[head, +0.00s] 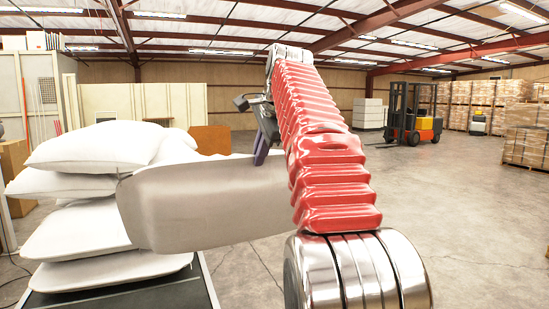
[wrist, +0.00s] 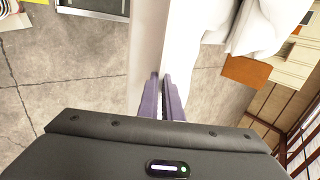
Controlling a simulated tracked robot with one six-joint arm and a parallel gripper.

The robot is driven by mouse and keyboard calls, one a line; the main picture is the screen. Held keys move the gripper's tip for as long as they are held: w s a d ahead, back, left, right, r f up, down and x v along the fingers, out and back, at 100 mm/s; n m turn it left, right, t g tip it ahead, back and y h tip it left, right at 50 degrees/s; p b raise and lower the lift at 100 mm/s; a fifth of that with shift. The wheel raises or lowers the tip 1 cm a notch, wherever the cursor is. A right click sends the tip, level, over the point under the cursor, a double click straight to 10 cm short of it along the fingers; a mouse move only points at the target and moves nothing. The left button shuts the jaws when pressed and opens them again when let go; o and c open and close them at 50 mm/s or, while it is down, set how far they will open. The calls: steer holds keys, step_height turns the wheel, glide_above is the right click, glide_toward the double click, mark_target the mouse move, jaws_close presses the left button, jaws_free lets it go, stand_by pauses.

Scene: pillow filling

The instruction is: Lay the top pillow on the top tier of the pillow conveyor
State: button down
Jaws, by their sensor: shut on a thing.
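My gripper (head: 262,150) is high in the middle of the head view, its purple fingers pointing down. In the wrist view the fingers (wrist: 166,92) are shut on the edge of a pillow (head: 205,205). That pillow hangs below the fingers, looks grey in shade, and spreads left in front of the pillow stack (head: 95,145). In the wrist view the held pillow (wrist: 148,45) runs up from between the fingers. The white stack leans unevenly at the left; part of it is hidden behind the held pillow. I cannot make out the conveyor's top tier for certain.
The stack rests on a dark flat surface (head: 130,297) with a grey edge. An orange-brown panel (head: 210,139) stands behind. A forklift (head: 411,118) and pallets of boxes (head: 470,105) are far off at the right. Open concrete floor (head: 470,210) lies at the right.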

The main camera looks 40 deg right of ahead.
steer(key=w+a, duration=0.1)
steer(key=a, duration=0.5)
steer(key=w+a+f+n+g+y, duration=0.1)
steer(key=a, duration=0.6)
steer(key=w+a+g, duration=0.1)
steer(key=a, duration=0.5)
steer(key=shift+w+a+f+n, duration=0.15)
steer(key=shift+w+a+n, duration=0.1)
steer(key=shift+a+n, duration=0.15)
steer(key=s+a+g, duration=0.1)
steer(key=s+a, duration=0.1)
steer(key=a, duration=0.7)
steer(key=s+a+g, duration=0.1)
steer(key=s+a, duration=0.1)
steer(key=a, duration=0.7)
steer(key=shift+a+f+n+y, duration=0.25)
steer(key=shift+f+n+y, duration=0.15)
